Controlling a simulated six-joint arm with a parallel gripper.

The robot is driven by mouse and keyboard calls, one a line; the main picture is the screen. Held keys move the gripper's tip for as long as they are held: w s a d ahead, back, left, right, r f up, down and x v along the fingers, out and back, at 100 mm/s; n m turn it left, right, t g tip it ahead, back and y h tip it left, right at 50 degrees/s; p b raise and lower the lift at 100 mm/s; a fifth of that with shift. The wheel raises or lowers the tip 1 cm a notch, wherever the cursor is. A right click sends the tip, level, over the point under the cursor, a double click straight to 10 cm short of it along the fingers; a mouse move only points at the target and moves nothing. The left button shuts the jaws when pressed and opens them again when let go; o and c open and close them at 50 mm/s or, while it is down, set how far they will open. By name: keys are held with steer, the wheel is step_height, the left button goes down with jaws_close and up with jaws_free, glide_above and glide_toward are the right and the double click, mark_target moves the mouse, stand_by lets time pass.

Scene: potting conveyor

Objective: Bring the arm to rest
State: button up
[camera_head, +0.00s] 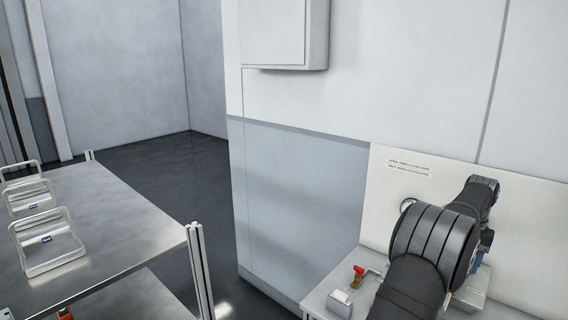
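My arm shows at the lower right as thick black links that rise from the bottom edge and bend over to the right. Its far end is mostly hidden behind the nearer link, and a small blue part shows there. I cannot make out my gripper or its fingers. I see nothing held.
A light bench (325,294) under the arm carries a red-handled valve (359,272) and a small white box (340,302). A white panel (384,188) stands behind. Dark floor (190,165) lies open between.

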steer(key=shift+f, duration=1.55)
step_height(320, 180, up, 18)
step_height(320, 180, down, 18)
steer(key=shift+f, duration=0.1)
steer(key=shift+m, duration=0.4)
step_height(320, 180, up, 18)
steer(key=f, duration=0.1)
steer(key=w+d+f+t+h, duration=0.1)
steer(key=w+f+t+h, duration=0.1)
steer(key=w+f+h, duration=0.1)
steer(key=shift+w+d+f+h, duration=0.25)
steer(key=shift+w+f+h, duration=0.15)
steer(key=shift+w+f, duration=0.45)
